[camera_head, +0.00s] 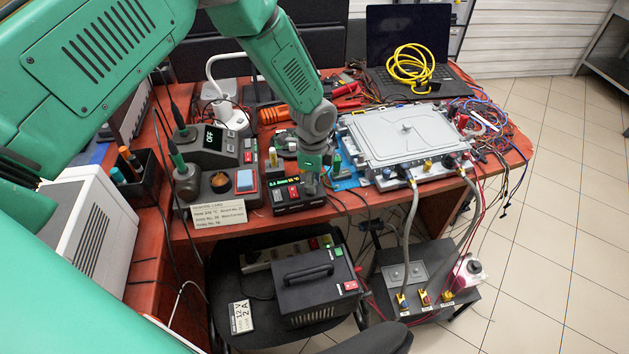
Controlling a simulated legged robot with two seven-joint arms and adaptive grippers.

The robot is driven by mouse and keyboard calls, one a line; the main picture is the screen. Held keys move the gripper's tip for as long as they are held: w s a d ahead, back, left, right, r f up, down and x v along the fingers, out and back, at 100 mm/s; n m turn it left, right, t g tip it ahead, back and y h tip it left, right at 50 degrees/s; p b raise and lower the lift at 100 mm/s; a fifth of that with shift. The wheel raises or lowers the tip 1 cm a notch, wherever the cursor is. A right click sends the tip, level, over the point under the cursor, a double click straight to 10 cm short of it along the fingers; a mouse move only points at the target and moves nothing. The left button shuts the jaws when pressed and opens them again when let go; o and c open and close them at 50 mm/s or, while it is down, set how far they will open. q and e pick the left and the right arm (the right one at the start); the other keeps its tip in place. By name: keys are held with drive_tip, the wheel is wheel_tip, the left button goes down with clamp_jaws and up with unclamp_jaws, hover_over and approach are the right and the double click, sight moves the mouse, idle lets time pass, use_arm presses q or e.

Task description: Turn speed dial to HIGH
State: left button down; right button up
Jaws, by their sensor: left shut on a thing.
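My left gripper (312,185) reaches down from the upper left on a green arm. Its dark fingers are shut at the right end of a small black control unit (288,196) near the table's front edge. My right gripper is not in view.
The red table (440,200) holds a soldering station (208,140) reading OFF, a grey metal case (405,135) with hoses, a laptop (410,45) and a yellow cable coil (410,65). A black power box (310,280) stands on a chair below. Tiled floor at right is clear.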

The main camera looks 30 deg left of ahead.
use_arm(q)
drive_tip(key=shift+w+a, duration=0.1)
drive_tip(key=shift+a, duration=0.05)
drive_tip(key=c, duration=1.3)
unclamp_jaws()
drive_tip(key=shift+c, duration=0.2)
drive_tip(key=shift+r, duration=0.45)
wheel_tip(320, 180, up, 11)
drive_tip(key=shift+a, duration=0.1)
